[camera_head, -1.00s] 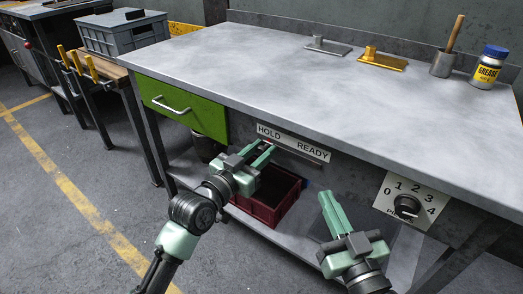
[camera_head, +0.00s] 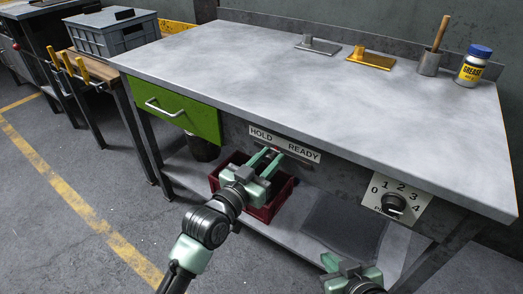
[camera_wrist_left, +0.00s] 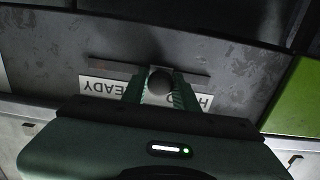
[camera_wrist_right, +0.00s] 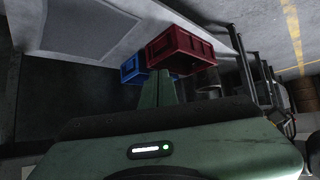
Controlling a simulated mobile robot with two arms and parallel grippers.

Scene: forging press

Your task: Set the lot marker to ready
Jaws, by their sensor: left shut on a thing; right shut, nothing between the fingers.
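The HOLD/READY plate (camera_head: 284,144) is on the front of the bench, under the top, with HOLD at left and READY at right. My left gripper (camera_head: 274,157) is just below it. In the left wrist view the plate appears upside down, and the left gripper is shut on a dark round knob (camera_wrist_left: 160,80), the lot marker. A thin dark rail (camera_wrist_left: 108,69) runs behind the knob. The knob stands between the two words; the fingers partly cover the plate. My right gripper (camera_head: 329,261) is shut and empty, low at the bottom of the head view.
A green drawer (camera_head: 178,111) is left of the plate, and a numbered dial (camera_head: 394,204) is to the right. A red crate (camera_head: 282,192) stands on the lower shelf behind my left gripper; a blue crate (camera_wrist_right: 131,68) shows beside it in the right wrist view.

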